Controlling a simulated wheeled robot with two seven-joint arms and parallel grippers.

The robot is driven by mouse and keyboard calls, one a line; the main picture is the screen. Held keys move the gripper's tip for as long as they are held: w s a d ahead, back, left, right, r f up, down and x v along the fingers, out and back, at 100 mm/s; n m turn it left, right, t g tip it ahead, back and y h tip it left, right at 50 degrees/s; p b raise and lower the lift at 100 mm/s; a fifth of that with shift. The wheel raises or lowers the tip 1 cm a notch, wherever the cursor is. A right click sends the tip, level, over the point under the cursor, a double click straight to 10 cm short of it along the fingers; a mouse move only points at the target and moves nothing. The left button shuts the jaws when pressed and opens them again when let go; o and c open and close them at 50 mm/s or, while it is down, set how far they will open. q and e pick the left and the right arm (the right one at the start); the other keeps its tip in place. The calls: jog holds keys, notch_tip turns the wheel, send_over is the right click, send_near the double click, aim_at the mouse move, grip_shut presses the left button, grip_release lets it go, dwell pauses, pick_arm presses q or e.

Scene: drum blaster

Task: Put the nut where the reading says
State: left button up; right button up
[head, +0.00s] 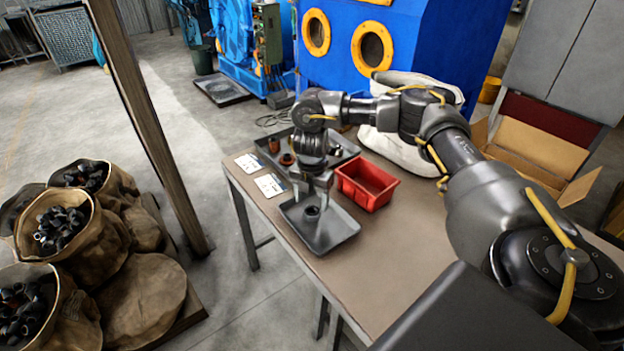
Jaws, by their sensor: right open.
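A dark nut (311,213) sits in the near grey tray (341,233) on the table. My right gripper (311,196) points down over this tray. Its jaws are open, with one finger to each side, just above or around the nut; I cannot tell whether they touch it. Two white cards lie at the table's left edge, a far card (247,164) and a near card (269,185). Their print is too small to read. A far grey tray (345,150) holds rusty brown and dark parts, partly hidden by my arm. My left gripper is out of view.
A red bin (367,186) stands just right of the near tray. A white sack (408,150) is behind it, and an open cardboard box (535,150) is farther right. The table (385,260) is bare in front. Sacks of dark fittings (62,228) stand left, beside a post (150,120).

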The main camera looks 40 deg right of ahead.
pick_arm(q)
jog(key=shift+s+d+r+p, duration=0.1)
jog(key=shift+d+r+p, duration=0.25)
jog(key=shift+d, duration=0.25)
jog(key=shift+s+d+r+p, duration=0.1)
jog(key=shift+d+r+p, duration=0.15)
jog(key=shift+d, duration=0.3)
pick_arm(e)
notch_tip(320, 180, up, 9)
jog(key=shift+f, duration=0.2)
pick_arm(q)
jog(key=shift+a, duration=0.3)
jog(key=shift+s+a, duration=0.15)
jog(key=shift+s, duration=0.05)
pick_arm(e)
jog(key=shift+f, duration=0.1)
